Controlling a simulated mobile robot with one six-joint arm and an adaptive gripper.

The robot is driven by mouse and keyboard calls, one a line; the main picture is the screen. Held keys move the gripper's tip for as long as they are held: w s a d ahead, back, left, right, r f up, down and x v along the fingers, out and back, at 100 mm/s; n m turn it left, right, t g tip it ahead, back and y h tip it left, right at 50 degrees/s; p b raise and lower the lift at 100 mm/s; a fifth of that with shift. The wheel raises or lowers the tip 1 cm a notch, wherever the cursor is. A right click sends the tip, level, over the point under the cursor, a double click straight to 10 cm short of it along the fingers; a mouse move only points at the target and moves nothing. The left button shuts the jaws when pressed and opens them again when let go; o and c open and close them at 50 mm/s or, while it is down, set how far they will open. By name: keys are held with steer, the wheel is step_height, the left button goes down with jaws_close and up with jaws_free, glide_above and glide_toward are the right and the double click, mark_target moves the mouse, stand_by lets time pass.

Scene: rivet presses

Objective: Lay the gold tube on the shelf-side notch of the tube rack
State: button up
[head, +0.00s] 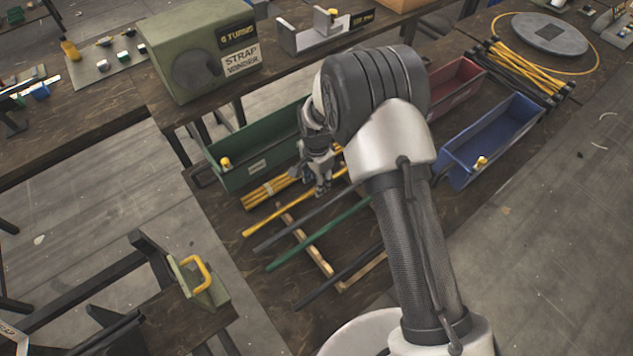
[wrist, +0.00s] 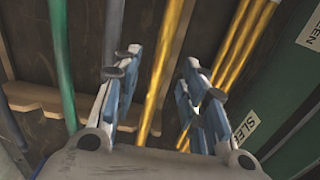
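A gold tube (head: 262,223) lies at an angle near the upper end of the wooden tube rack (head: 316,256). In the wrist view the gold tube (wrist: 166,65) passes between my gripper's two fingers, with gaps beside it. My gripper (head: 321,187) is over the tube's right part in the head view, fingers pointing down. In the wrist view my gripper (wrist: 160,80) is open. The rack (wrist: 38,101) shows there as a pale notched strip left of the tube. I cannot tell whether the tube rests in a notch.
Dark tubes (head: 289,226) and a green tube (head: 310,240) lie across the rack. A bundle of gold tubes (head: 263,192) lies by the green bin (head: 240,178). Red (head: 452,93) and blue (head: 490,148) bins stand right. A strap winder (head: 180,45) stands on the bench behind.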

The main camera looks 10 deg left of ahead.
step_height(320, 180, up, 11)
steer(key=shift+f, duration=0.2)
stand_by(0.8)
steer(key=s+d+r+n+t, duration=0.15)
steer(key=s+d+r, duration=0.25)
steer(key=d+r, duration=0.45)
steer(key=s+d+r+n+t, duration=0.1)
steer(key=s+d+r+n, duration=0.3)
steer(key=r, duration=0.7)
steer(key=s+d+r+n+t, duration=0.1)
steer(key=s+d+r, duration=0.1)
steer(key=s+d, duration=0.4)
steer(key=s+d+r+n+t, duration=0.1)
steer(key=s+d, duration=0.5)
steer(key=s, duration=0.6)
steer(key=shift+s+r+n, duration=0.2)
steer(key=shift+r+n, duration=0.25)
steer(key=shift+r, duration=0.5)
